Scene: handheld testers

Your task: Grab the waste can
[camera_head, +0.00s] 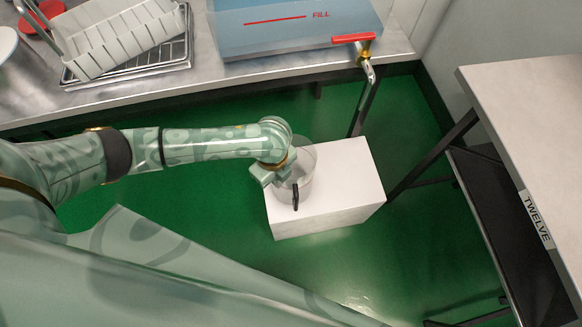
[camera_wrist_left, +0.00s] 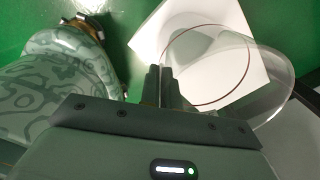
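The waste can (camera_head: 306,164) is a clear, see-through round container on top of a white box (camera_head: 345,190). In the left wrist view the can (camera_wrist_left: 235,75) shows as a clear cylinder with a thin dark reddish ring. My left gripper (camera_head: 294,192) is at the can's near left side, with a dark finger against it. In the left wrist view the left gripper's fingers (camera_wrist_left: 170,82) are close together, with the can's clear wall edge running between them, so it looks shut on the wall. My right gripper is in neither view.
A metal counter (camera_head: 30,90) at the back holds a white dish rack (camera_head: 120,40) and a blue tank (camera_head: 285,28) with a red-handled tap (camera_head: 355,38). A grey table (camera_head: 525,105) stands at the right. Green floor (camera_head: 200,200) lies open around the box.

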